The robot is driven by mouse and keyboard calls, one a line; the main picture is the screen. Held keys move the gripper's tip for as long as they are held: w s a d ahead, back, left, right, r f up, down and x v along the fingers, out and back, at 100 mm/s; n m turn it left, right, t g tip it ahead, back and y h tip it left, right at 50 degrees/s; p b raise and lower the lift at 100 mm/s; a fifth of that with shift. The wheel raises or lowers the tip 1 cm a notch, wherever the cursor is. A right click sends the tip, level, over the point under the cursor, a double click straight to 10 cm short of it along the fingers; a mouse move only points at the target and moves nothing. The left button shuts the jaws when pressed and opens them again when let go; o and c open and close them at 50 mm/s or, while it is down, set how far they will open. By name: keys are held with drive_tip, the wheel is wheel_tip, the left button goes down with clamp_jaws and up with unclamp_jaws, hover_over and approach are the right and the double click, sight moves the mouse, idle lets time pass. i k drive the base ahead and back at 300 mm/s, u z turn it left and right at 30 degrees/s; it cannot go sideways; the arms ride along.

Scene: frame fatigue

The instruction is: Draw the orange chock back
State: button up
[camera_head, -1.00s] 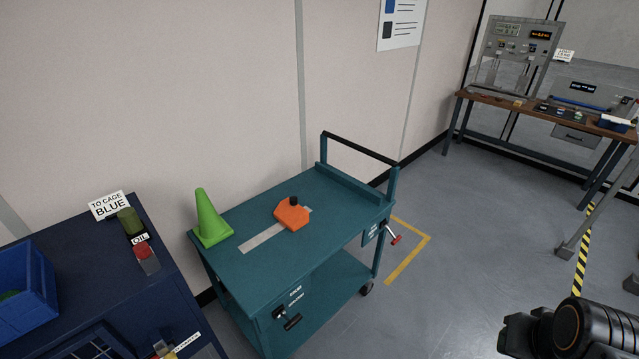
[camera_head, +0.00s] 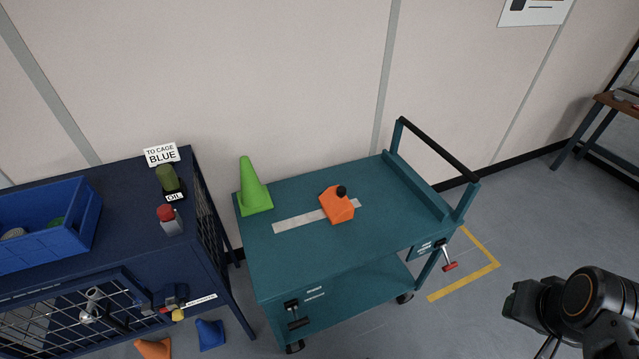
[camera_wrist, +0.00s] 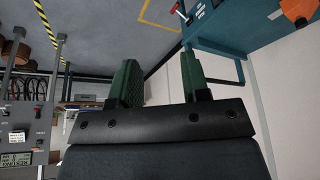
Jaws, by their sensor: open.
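The orange chock (camera_head: 337,206), a block with a black knob on top, sits on a pale strip (camera_head: 290,223) on the top of the teal cart (camera_head: 380,230). Part of it also shows at the top right corner of the wrist view (camera_wrist: 297,10). My gripper's two green fingers stand apart with nothing between them in the wrist view (camera_wrist: 160,80). In the head view my gripper is low at the right, well away from the cart top and the chock.
A green cone (camera_head: 254,188) stands on the cart's left end. The cart has a push handle (camera_head: 437,148) at its right. A dark blue cage cabinet (camera_head: 120,240) with a blue bin (camera_head: 75,240) stands at left. Yellow tape (camera_head: 465,282) marks open floor at right.

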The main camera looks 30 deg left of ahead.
sight(337, 206)
drive_tip(key=u, duration=0.9)
drive_tip(key=i, duration=0.85)
drive_tip(key=u, duration=0.9)
